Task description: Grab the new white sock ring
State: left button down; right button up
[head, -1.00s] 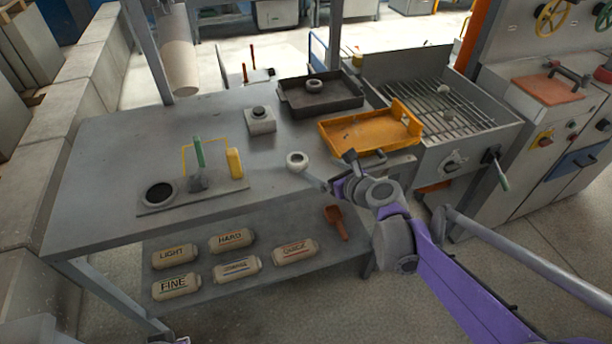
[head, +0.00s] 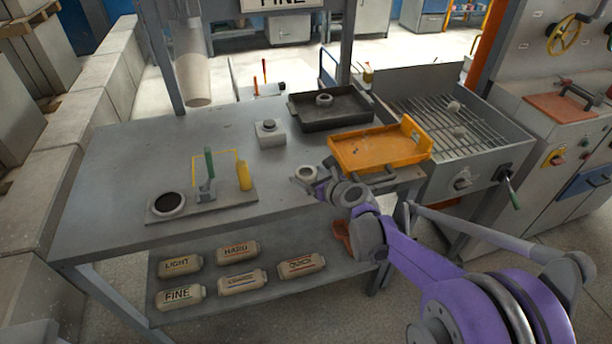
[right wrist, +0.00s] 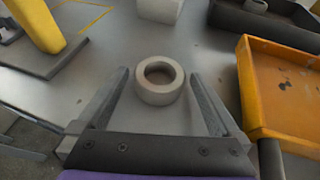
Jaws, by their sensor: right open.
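The white sock ring (head: 305,173) lies on the grey table near its front edge, left of the orange tray. In the right wrist view the ring (right wrist: 160,98) is a thick pale ring with a round hole, lying flat. My right gripper (right wrist: 160,88) is open and empty, with one finger on each side of the ring and gaps between. In the head view my right gripper (head: 308,181) reaches the ring from the front right, and its fingers are small and hard to make out. My left gripper is not in view.
The orange tray (head: 372,151) stands close on the right. A dark tray (head: 300,118) with a grey ring (head: 324,100) and a small block (head: 270,134) are behind. A plate (head: 228,209) with a green lever and a yellow handle is left. Labelled bags (head: 240,280) lie below.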

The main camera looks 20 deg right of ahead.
jog(key=shift+w, duration=0.1)
jog(key=c, duration=1.3)
